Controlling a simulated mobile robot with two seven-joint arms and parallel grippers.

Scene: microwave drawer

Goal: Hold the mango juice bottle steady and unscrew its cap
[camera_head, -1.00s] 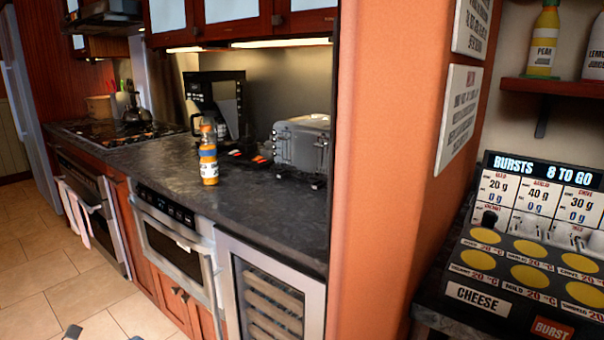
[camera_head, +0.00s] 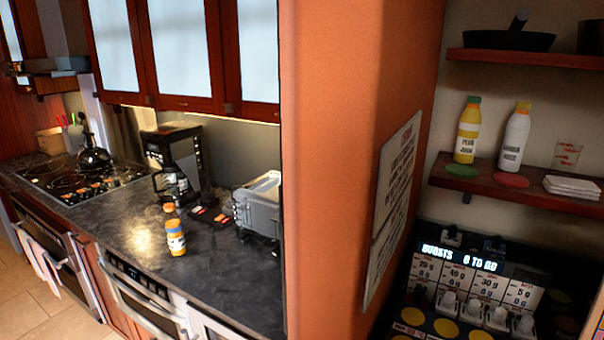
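A yellow bottle with a green cap, labelled pear (camera_head: 468,135), stands on the shelf (camera_head: 520,189) at the right. Neither of my grippers shows in the head view.
A silver toaster (camera_head: 258,205) and a black coffee maker (camera_head: 176,160) stand behind the counter bottle. An orange wall (camera_head: 345,120) separates the counter from the shelves. A panel with dials and a lit display (camera_head: 460,257) sits at lower right.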

